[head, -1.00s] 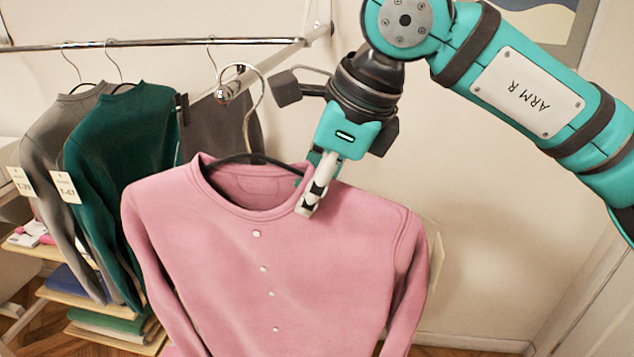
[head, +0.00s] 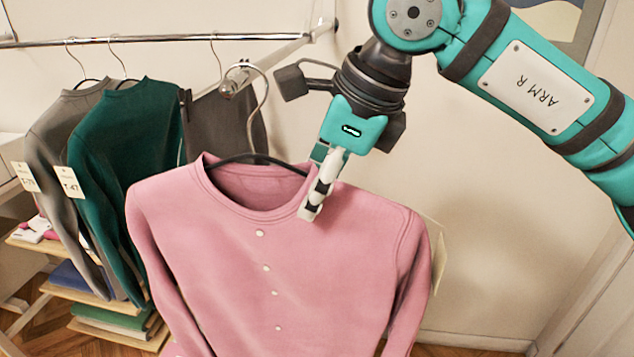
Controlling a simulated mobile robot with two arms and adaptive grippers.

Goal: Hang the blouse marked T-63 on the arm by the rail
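The pink blouse (head: 300,270) hangs upright on a dark hanger in the middle of the head view. Its pale tag (head: 438,250) shows edge-on at the right side, its mark unreadable. The pale arm by the rail (head: 275,55) points forward to a round end knob. The hanger's hook (head: 263,95) curves over the arm close to this knob; I cannot tell whether it rests on it. My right gripper (head: 312,208) is at the right side of the collar, one finger lying in front of the cloth. The rest of its grasp is hidden. My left gripper is out of view.
A metal rail (head: 140,39) crosses the upper left, with a grey garment (head: 58,125) and a green one (head: 125,150) tagged T-47. A dark brown garment (head: 220,125) hangs behind the hook. Shelves with folded cloth (head: 110,318) stand below.

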